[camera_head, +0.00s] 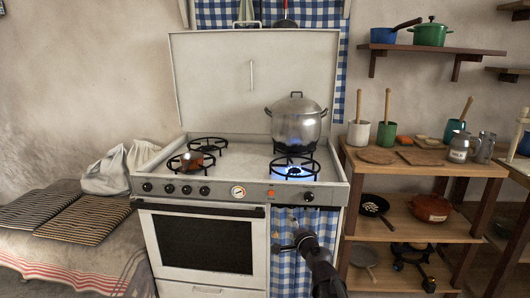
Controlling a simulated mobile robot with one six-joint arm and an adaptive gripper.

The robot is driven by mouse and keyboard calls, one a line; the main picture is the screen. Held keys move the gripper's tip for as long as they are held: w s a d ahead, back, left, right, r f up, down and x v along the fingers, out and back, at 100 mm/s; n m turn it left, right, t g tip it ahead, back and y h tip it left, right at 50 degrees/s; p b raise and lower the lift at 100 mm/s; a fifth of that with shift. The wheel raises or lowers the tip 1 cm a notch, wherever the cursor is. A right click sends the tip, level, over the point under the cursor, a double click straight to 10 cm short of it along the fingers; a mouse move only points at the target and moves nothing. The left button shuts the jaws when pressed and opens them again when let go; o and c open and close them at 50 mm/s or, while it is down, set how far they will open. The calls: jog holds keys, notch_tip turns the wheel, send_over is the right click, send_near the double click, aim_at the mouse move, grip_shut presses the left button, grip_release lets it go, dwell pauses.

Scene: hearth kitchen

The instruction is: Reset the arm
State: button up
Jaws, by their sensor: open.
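My gripper (285,243) is in front of the stove, low on the right side, against the view of the blue checked curtain (289,270). It is open and I see nothing between its fingers. My dark arm comes up from the bottom edge, right of centre. The gripper is below the stove's knob panel. Whether it touches the curtain cannot be told.
A white stove (160,215) stands behind my gripper. A lidded steel pot (296,124) is on a back right burner, and a blue flame (294,171) burns at the front right. A wooden shelf (425,170) with kitchenware stands right; a bench with striped mats (85,218) is left.

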jog(key=s+a+f+n+g, duration=0.2)
jog(key=s+f+n+g, duration=0.65)
jog(key=f+n, duration=0.2)
jog(key=s+d+f+n+g+h, duration=0.1)
jog(key=s+d+f+g+h, duration=0.3)
jog(key=s, duration=0.3)
jog(key=s+d+f+n+g+h, duration=0.1)
jog(key=s+d+n+g, duration=0.15)
jog(key=s+d, duration=0.4)
notch_tip(320, 180, up, 30)
jog(key=p, duration=3.1)
jog(key=shift+s+a+r+m+g, duration=0.2)
jog(key=shift+a+m+g, duration=0.1)
jog(key=shift+a+g, duration=0.1)
